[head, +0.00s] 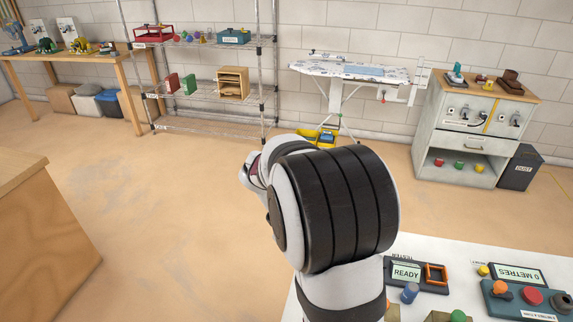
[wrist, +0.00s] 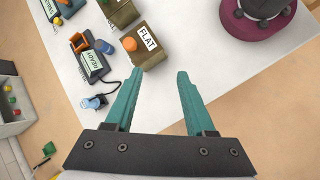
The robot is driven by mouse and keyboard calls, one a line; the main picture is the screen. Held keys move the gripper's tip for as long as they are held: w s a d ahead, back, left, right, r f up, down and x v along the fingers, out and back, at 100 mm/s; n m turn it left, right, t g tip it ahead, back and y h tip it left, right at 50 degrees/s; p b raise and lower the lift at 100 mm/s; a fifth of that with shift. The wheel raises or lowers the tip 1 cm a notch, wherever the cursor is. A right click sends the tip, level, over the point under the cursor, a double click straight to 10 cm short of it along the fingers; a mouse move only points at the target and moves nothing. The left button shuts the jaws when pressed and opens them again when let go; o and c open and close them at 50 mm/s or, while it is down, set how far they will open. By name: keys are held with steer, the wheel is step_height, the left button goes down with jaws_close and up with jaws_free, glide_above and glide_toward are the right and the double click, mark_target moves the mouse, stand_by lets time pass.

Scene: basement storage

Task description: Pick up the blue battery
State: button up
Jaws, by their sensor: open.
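A blue battery (head: 410,292) stands upright on the white table in the head view, in front of the tester (head: 404,272) with the READY display. In the wrist view the blue battery (wrist: 104,47) is beside the tester (wrist: 93,65), at upper left. My gripper (wrist: 160,75) has its two teal fingers spread apart with nothing between them. In the wrist view the battery lies to the left of and above the left finger, apart from it. In the head view my arm's thick black and white joint covers the middle, and my fingers cannot be made out.
A box marked FLAT (wrist: 149,42), with an orange battery on it, is just beyond my left fingertip. A light blue item (wrist: 92,103) lies left of my fingers. A dark red round object (wrist: 255,15) sits at upper right. Bare white table lies between.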

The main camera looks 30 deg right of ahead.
steer(key=w+d+f+n+g+h, duration=0.2)
steer(key=d+f+n+g, duration=0.15)
steer(key=d+f, duration=0.6)
steer(key=n+g+h, duration=0.1)
steer(key=n+h, duration=0.1)
steer(key=n, duration=0.1)
glide_toward(418, 303)
steer(key=shift+m, duration=0.25)
steer(key=s+d, duration=0.1)
steer(key=s, duration=0.1)
steer(key=s+d+f, duration=0.1)
steer(key=s+d, duration=0.1)
steer(key=s, duration=0.1)
steer(key=s+d, duration=0.2)
steer(key=shift+s+d+f, duration=0.1)
steer(key=shift+s+f, duration=0.05)
steer(key=shift+s, duration=0.05)
steer(key=shift+c, duration=0.3)
jaws_close()
